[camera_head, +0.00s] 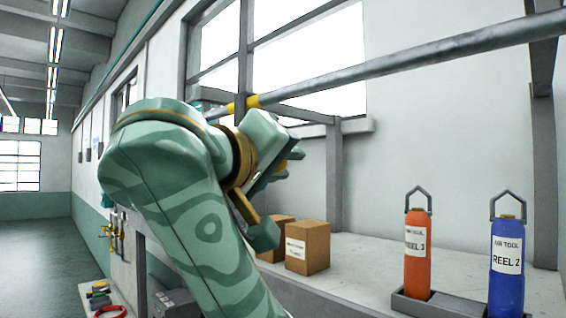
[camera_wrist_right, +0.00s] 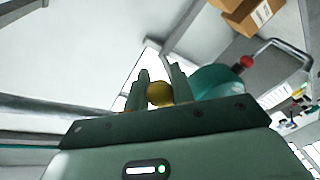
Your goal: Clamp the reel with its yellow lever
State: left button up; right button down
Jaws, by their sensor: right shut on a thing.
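My right gripper (camera_head: 287,164) is raised in the middle of the head view, in front of the window. A bit of yellow shows between its fingers there. In the right wrist view its two fingers (camera_wrist_right: 161,92) are closed on a round yellow knob (camera_wrist_right: 160,95), which looks like the end of the yellow lever. The rest of the lever is hidden. Beside the fingers is a rounded teal body (camera_wrist_right: 217,82), perhaps the reel, partly hidden by the gripper. I cannot tell whether it is clamped. My left gripper is not in view.
A grey overhead rail (camera_head: 400,62) with yellow bands crosses the window. An orange cylinder marked reel 3 (camera_head: 417,262) and a blue one marked reel 2 (camera_head: 507,270) stand at the right on the bench (camera_head: 375,255). Cardboard boxes (camera_head: 308,248) stand behind my arm.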

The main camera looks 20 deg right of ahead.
jog(key=shift+f, duration=0.1)
jog(key=shift+w+a+f+m+h+b, duration=0.15)
jog(key=shift+w+f+m+h, duration=0.25)
jog(key=shift+m, duration=0.8)
jog(key=shift+w+a+f+m+h+b, duration=0.15)
jog(key=shift+w+f+m+h, duration=0.25)
jog(key=shift+m, duration=0.8)
jog(key=shift+w+a+f+m+h, duration=0.2)
jog(key=shift+w+m, duration=0.35)
jog(key=shift+m, duration=0.65)
jog(key=c, duration=1.2)
grip_release()
jog(key=shift+c, duration=0.2)
jog(key=shift+o, duration=0.3)
jog(key=shift+s+d, duration=0.2)
jog(key=shift+w+a, duration=0.1)
